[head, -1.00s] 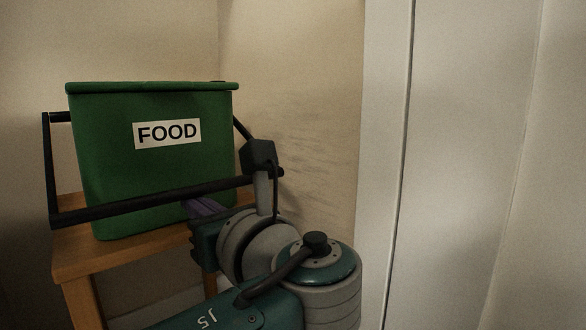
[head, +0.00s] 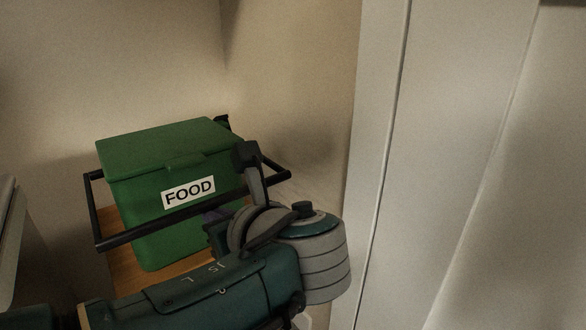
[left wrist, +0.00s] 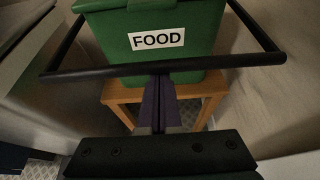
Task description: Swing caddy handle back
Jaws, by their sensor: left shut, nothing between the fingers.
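The green caddy (head: 140,190), labelled FOOD, stands upright on a wooden stand with its lid down; it also shows in the left wrist view (left wrist: 205,30). Its black handle (head: 150,227) sticks out in front, the crossbar passing just below the label. In the left wrist view the handle bar (left wrist: 110,71) runs across the front. My left gripper (head: 214,215) is shut and empty, its purple fingers (left wrist: 160,80) at the middle of the bar, tips at its lower edge. I cannot tell whether they touch it. My right gripper is out of view.
The wooden stand (head: 125,275) shows under the caddy; its top is also visible in the left wrist view (left wrist: 125,95). Walls close in behind the caddy, and a pale upright panel (head: 450,150) stands to the right. A pale edge (head: 12,240) shows at far left.

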